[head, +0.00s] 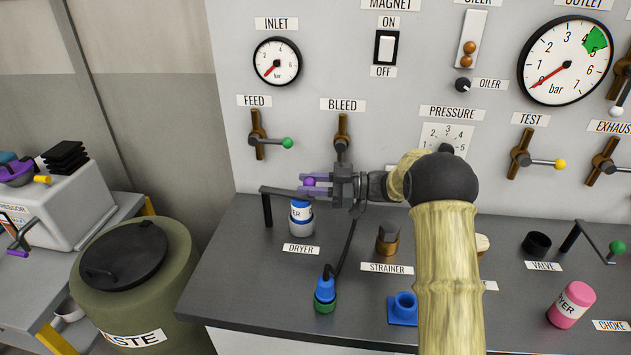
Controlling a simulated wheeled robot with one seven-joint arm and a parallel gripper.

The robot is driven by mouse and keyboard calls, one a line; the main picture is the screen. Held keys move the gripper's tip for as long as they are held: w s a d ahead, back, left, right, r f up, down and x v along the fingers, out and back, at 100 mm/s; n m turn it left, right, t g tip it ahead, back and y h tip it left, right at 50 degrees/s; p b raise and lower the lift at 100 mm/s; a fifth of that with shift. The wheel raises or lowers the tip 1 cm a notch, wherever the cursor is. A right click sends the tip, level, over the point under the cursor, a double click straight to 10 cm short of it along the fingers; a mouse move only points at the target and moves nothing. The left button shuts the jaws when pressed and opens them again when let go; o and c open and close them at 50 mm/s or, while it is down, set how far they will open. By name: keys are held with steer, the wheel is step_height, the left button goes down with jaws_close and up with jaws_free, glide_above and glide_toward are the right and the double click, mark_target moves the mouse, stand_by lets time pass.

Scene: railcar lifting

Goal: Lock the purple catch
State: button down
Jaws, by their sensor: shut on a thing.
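My gripper (318,190) is in front of the panel, below the BLEED label, and points left. It is shut on a small purple knob (309,182), which I take to be the purple catch. The knob is just above the white and blue dryer bowl (301,215), near a dark bracket (267,206). The jaws hide most of the catch, so I cannot tell whether it is locked. A separate purple lever (18,236) shows on the compressor at the far left.
The BLEED valve handle (342,135) is close above my gripper. An olive waste bin (180,270) stands left of the bench.

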stand_by(0.3)
steer(key=c, duration=1.1)
jaws_free()
steer(key=shift+s+a, duration=0.1)
steer(key=shift+d, duration=0.55)
steer(key=d, duration=0.5)
steer(key=d+b, duration=0.1)
steer(key=d, duration=0.5)
steer(key=d+b, duration=0.1)
steer(key=d, duration=0.4)
steer(key=shift+s+d, duration=0.25)
